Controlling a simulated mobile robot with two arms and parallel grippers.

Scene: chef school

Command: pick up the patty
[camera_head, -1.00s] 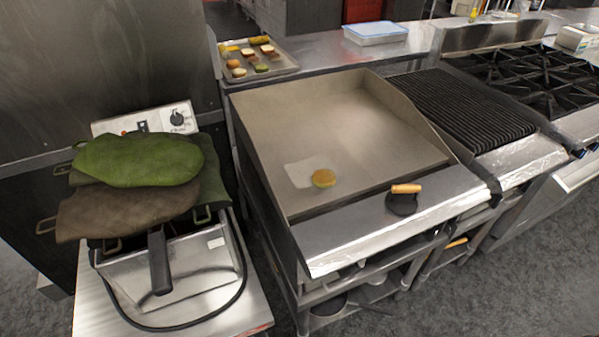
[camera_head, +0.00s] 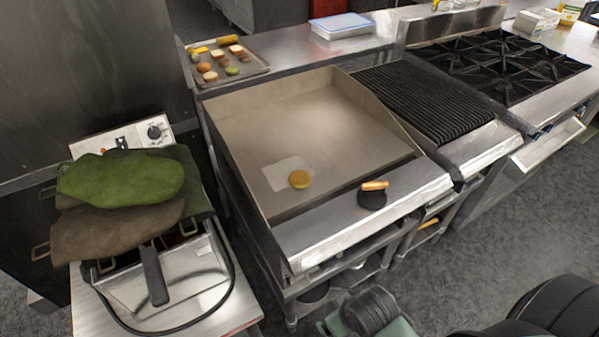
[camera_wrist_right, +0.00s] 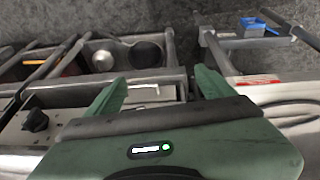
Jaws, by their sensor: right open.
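A small round golden-brown piece (camera_head: 300,179) lies on the griddle (camera_head: 290,130), at the edge of a white sheet (camera_head: 284,172). It may be the patty or a bun; I cannot tell which. A tray (camera_head: 258,72) at the back left holds several small food pieces, too small to identify surely. My right gripper shows in the right wrist view (camera_wrist_right: 160,84), its two green fingers wide apart with nothing between them. It points down over the front of the counter equipment, away from the golden piece. My left gripper is not in view.
A black press with a wooden handle (camera_head: 373,193) rests on the griddle's front ledge. A fryer (camera_head: 175,275) with green and brown mitts or cloths (camera_head: 120,180) piled on it stands at left. A ribbed grill (camera_head: 435,105) and burners (camera_head: 500,65) are at right.

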